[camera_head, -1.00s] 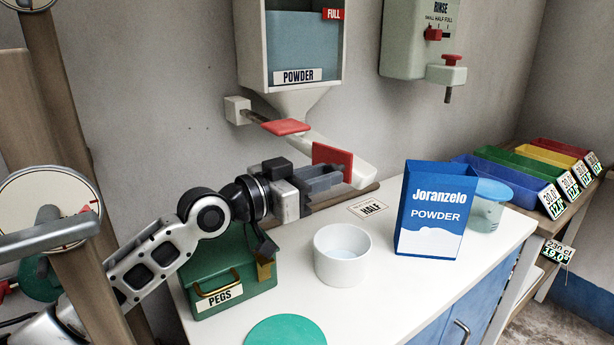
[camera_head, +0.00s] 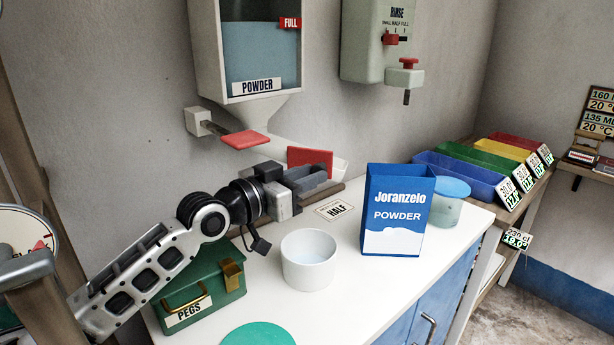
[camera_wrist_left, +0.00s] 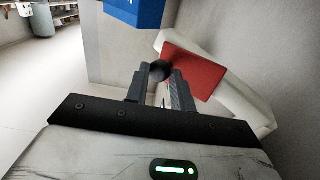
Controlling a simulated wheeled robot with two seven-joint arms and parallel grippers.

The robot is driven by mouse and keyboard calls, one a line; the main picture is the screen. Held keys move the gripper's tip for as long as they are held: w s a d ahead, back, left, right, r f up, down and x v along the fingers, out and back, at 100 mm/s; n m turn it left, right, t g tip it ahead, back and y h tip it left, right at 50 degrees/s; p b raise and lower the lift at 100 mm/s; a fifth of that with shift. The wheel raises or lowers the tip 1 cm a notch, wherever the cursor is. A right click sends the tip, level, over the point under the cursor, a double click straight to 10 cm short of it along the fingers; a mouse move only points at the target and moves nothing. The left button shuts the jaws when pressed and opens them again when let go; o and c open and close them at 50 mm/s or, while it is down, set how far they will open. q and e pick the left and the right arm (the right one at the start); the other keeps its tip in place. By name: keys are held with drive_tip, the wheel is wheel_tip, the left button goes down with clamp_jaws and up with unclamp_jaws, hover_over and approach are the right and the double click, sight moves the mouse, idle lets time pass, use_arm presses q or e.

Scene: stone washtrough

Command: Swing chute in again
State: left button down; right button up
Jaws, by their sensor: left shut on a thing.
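The white chute (camera_head: 343,168) slopes down to the right below the powder hopper (camera_head: 258,60). A red plate (camera_head: 310,157) stands up on it, and the wrist view shows the plate (camera_wrist_left: 195,72) and the white chute (camera_wrist_left: 238,100) behind it. My left gripper (camera_head: 318,180) is at the chute, in front of the red plate. In the wrist view its fingers (camera_wrist_left: 158,84) are shut on the chute's dark round knob (camera_wrist_left: 160,70). The fingers partly hide the chute in the head view. My right gripper is not in view.
A white bowl (camera_head: 308,262) stands on the white counter, with a blue powder box (camera_head: 398,212) to its right. A green pegs box (camera_head: 200,292) stands under my left arm. A red flap (camera_head: 245,139) juts out above the chute.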

use_arm(q)
drive_tip(key=c, duration=1.6)
unclamp_jaws()
drive_tip(key=shift+s+d+f+g, duration=0.3)
drive_tip(key=shift+s+d, duration=0.15)
drive_tip(key=shift+d, duration=0.25)
drive_tip(key=o, duration=0.4)
drive_tip(key=shift+s+d+r, duration=0.1)
drive_tip(key=shift+r, duration=0.05)
drive_tip(key=shift+o, duration=0.2)
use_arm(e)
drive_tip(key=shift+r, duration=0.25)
use_arm(q)
drive_tip(key=b+v, duration=0.2)
drive_tip(key=v, duration=1.4)
drive_tip(key=shift+b, duration=0.35)
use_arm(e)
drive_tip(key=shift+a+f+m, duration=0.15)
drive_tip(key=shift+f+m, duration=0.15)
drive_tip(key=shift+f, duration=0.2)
